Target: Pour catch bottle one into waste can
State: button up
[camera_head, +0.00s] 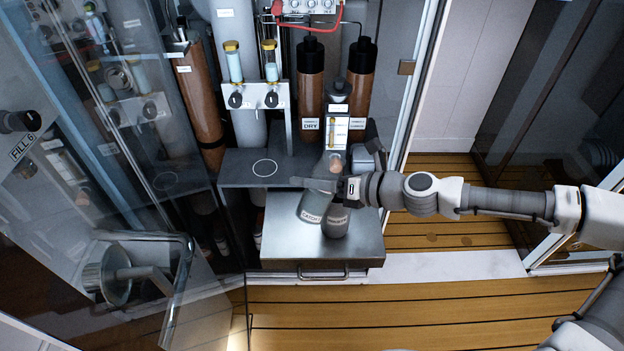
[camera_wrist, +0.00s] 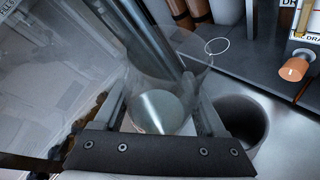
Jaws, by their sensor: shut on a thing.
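The catch bottle (camera_head: 314,208) is a clear, greyish vessel with a label that seems to read CATCH. It is tilted in the head view and hangs in my gripper (camera_head: 322,185). In the wrist view my gripper (camera_wrist: 160,112) has a finger on each side of the clear bottle (camera_wrist: 165,80). The waste can (camera_head: 336,222) is a grey, labelled cylinder upright on the steel bench, just right of the bottle. In the wrist view the can (camera_wrist: 243,120) shows its open, dark mouth right of my gripper. I cannot tell how much liquid the bottle holds.
A drain valve with an orange knob (camera_wrist: 294,69) is behind the bench. A grey shelf (camera_head: 240,177) with a white ring mark lies left of it. Brown bottles (camera_head: 311,90) stand at the back. An open glass door (camera_head: 190,265) stands at left. The bench front (camera_head: 285,248) is clear.

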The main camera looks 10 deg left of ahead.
jog(key=shift+s+a+r+m+g+y+p, duration=0.1)
jog(key=shift+s+m+g+y+p, duration=0.2)
jog(key=shift+m+p, duration=0.7)
dwell(0.5)
jog(key=shift+s+a+m+g+y+p, duration=0.1)
jog(key=shift+s+m+g+y+p, duration=0.25)
jog(key=shift+m+p, duration=0.75)
dwell(0.6)
jog(key=shift+f+m+g+y+p, duration=0.35)
jog(key=shift+m+y+p, duration=0.55)
jog(key=shift+p, duration=1.1)
dwell(1.0)
jog(key=shift+w+f+m+y+p, duration=0.15)
jog(key=shift+f+m+y+p, duration=0.15)
jog(key=shift+m+p, duration=0.6)
dwell(0.9)
